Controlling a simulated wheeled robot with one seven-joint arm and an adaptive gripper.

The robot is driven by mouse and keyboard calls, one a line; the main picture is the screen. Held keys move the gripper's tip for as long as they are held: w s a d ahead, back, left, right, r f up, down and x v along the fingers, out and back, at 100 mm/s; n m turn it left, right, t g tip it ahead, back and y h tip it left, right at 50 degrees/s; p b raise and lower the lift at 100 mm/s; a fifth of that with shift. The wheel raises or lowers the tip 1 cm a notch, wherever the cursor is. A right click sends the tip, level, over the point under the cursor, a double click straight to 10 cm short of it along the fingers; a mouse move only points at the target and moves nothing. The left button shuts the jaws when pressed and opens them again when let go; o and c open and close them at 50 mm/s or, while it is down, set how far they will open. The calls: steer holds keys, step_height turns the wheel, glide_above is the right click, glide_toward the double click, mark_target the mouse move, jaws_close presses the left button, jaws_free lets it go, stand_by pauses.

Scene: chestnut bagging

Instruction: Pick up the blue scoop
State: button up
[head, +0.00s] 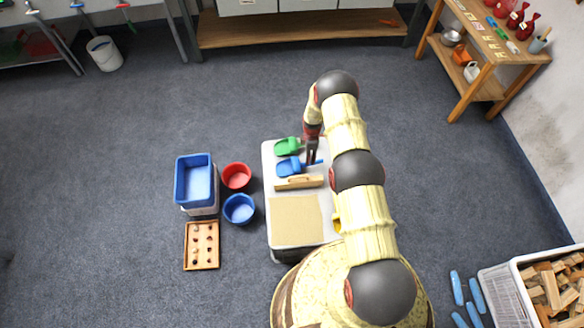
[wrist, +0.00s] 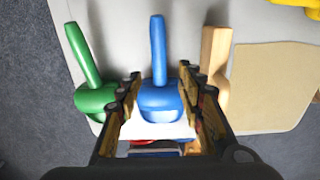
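The blue scoop (head: 290,167) lies on a light grey tabletop (head: 268,212), between a green scoop (head: 287,147) and a wooden block tool (head: 299,182). In the wrist view the blue scoop (wrist: 160,90) shows with its handle pointing up in the picture and its bowl lower down. My gripper (head: 312,156) is over the handle end of the scoop in the head view. In the wrist view my gripper (wrist: 161,82) is open, with one finger on each side of the blue scoop. I cannot tell whether the fingers touch it.
The green scoop (wrist: 92,92) is close to the left finger, and the wooden tool (wrist: 214,62) is close to the right finger. A tan mat (head: 296,221) lies nearer my base. Red (head: 236,176) and blue (head: 239,209) tubs stand left of the table.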

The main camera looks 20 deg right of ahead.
step_height(320, 180, down, 7)
steer(key=b, duration=0.3)
steer(key=shift+w+f, duration=0.1)
steer(key=shift+f, duration=0.05)
jaws_close()
stand_by(0.5)
